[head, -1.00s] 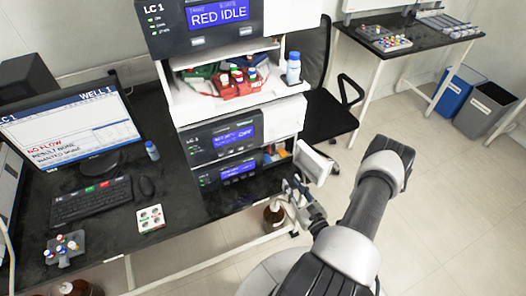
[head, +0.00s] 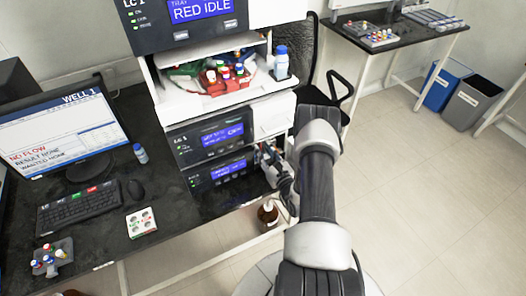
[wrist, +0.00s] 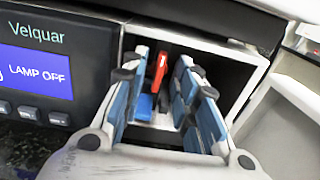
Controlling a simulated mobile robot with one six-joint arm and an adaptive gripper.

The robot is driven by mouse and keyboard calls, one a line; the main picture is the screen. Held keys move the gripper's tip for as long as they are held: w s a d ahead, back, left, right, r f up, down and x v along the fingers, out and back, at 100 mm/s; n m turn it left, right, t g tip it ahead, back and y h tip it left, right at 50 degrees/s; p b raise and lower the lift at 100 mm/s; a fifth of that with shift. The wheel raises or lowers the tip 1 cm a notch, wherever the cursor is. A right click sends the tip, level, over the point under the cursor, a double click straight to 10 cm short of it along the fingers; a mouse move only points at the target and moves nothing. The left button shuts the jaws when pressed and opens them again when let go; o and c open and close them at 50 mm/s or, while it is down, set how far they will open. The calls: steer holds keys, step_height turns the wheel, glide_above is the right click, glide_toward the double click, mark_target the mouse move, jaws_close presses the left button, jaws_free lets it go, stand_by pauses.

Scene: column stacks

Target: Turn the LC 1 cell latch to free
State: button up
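The lower LC 1 module (head: 222,172) has an open compartment (wrist: 215,62) at its right end. In the wrist view a small upright red lever (wrist: 160,72), apparently the cell latch, stands inside it, with a blue piece (wrist: 144,106) below left. No label on the lever is readable. My gripper (wrist: 165,88) is open, its two blue-padded fingers reaching into the compartment on either side of the lever. I cannot tell whether either finger touches it. In the head view my gripper (head: 272,165) is at the module's right end, partly covered by my arm; the lever is hidden.
The module's display (wrist: 37,73) reads LAMP OFF. The compartment walls are close around my fingers. Above are another LC 1 module (head: 210,140) and a tray of colored vials (head: 225,75) with a blue-capped bottle (head: 281,62). A brown bottle (head: 268,213) stands below.

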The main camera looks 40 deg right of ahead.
steer(key=shift+w+d, duration=0.1)
steer(key=shift+w, duration=0.4)
steer(key=shift+c, duration=0.2)
jaws_close()
